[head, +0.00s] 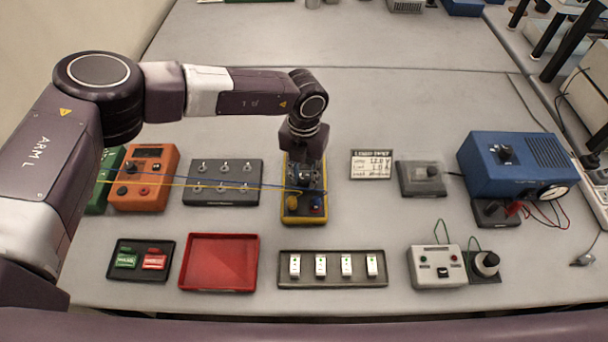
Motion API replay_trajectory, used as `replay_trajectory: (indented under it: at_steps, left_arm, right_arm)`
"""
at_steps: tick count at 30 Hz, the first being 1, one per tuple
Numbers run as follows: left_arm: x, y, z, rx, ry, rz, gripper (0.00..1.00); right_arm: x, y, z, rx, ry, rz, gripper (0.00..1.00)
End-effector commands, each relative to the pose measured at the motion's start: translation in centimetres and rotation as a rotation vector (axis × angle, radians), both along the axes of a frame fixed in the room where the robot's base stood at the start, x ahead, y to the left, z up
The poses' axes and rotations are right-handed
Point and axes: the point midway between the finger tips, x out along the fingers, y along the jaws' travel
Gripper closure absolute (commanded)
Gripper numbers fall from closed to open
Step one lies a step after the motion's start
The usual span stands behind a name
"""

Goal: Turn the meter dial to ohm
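The meter (304,217) is a yellow-edged, dark-faced box in the middle of the table. A yellow plug and a blue plug show at its near end. My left gripper (305,178) points straight down over the meter's upper part and hides the dial and its markings. I cannot tell whether the fingers touch the dial or whether they are open or shut. My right gripper is out of view.
Yellow and blue leads run left from the meter across a grey switch panel (247,195) and an orange box (160,200). A white card (371,164) stands to its right. A red tray (219,283) and a grey tray of white blocks (333,283) lie in front.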

Motion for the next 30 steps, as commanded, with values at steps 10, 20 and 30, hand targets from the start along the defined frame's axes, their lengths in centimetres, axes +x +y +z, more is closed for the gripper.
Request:
replay_trajectory:
  at_steps: [10,20,30]
  left_arm:
    - [0.0,0.0,-0.2,0.000,-0.001,-0.024,1.00]
    - [0.1,0.0,-0.6,-0.001,-0.003,-0.210,1.00]
    - [0.2,0.1,-0.6,-0.001,-0.004,-0.527,1.00]
  right_arm:
    - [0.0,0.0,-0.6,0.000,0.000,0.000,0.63]
    - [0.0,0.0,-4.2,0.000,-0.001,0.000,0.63]
    - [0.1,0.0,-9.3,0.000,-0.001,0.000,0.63]
